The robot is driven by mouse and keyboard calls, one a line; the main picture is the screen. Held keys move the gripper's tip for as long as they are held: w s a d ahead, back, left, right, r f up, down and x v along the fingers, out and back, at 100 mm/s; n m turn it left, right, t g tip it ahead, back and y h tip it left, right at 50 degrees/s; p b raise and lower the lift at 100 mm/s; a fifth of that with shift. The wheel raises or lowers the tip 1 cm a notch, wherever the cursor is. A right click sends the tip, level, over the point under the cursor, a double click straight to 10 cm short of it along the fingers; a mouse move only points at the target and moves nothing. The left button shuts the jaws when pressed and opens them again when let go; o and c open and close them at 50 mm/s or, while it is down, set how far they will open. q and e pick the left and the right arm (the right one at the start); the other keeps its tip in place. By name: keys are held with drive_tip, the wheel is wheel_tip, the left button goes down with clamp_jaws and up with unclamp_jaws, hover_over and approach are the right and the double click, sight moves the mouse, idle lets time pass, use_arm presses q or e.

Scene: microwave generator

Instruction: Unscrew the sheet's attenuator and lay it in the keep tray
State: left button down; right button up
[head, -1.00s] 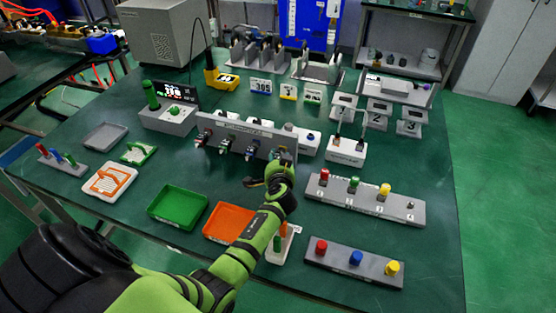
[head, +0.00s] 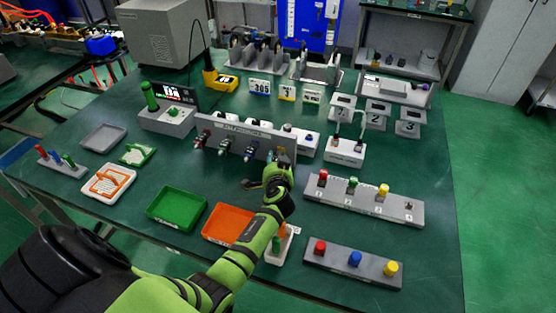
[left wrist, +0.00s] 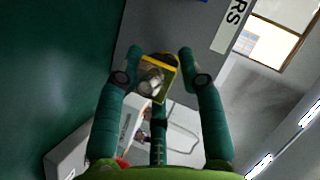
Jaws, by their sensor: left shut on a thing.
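The grey attenuator panel (head: 226,131) stands mid-table, with several small dark and silver attenuators along its front, such as one (head: 224,146) with a green mark. My left gripper (head: 277,163) is at the panel's right end. In the left wrist view its two fingers (left wrist: 157,68) are closed around a silver, yellow-edged attenuator (left wrist: 152,80) in front of the panel face. I cannot tell whether it is still joined to the panel. The green tray (head: 177,207) and the orange tray (head: 229,220) lie empty at the front; their labels are unreadable. My right gripper is out of view.
A grey tray (head: 103,137) lies at the left. Display cards (head: 286,92) stand behind the panel. Racks with coloured knobs (head: 364,200) lie to the right, and another (head: 352,262) at the front. Bare table lies between the panel and the front trays.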

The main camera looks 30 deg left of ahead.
use_arm(q)
drive_tip(key=shift+s+a+f, duration=0.1)
drive_tip(key=shift+s+f, duration=0.05)
drive_tip(key=shift+s, duration=0.75)
drive_tip(key=shift+s+d+p, duration=0.2)
drive_tip(key=shift+s+p, duration=0.05)
drive_tip(key=shift+s, duration=0.25)
drive_tip(key=shift+s+d+p, duration=0.2)
drive_tip(key=shift+s+p, duration=0.05)
drive_tip(key=shift+s, duration=0.25)
